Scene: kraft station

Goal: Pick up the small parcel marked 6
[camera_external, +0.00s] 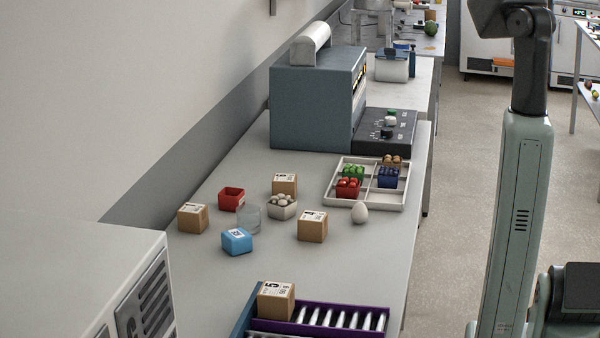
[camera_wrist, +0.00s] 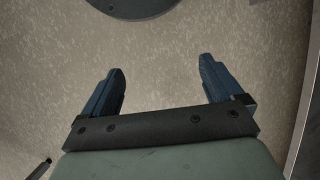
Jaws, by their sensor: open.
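Small brown cardboard parcels with white labels show in the external view. One parcel (camera_external: 192,218) stands at the left of the bench, one (camera_external: 284,185) farther back, and one (camera_external: 312,227) right of the middle. Another parcel (camera_external: 276,302) sits on the roller conveyor (camera_external: 345,318) at the front; its large printed digit looks like a 5. The other labels are too small to read, so I cannot tell which is marked 6. My gripper (camera_wrist: 162,70) is open and empty above bare floor in the wrist view, away from the parcels. It is outside the external view.
Near the parcels are a blue box (camera_external: 237,242), a red bin (camera_external: 231,199), a clear glass (camera_external: 249,216), a bowl of pale balls (camera_external: 282,208) and an egg-shaped object (camera_external: 360,212). A divided white tray (camera_external: 378,202) holds coloured bins. The bench's right front is clear.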

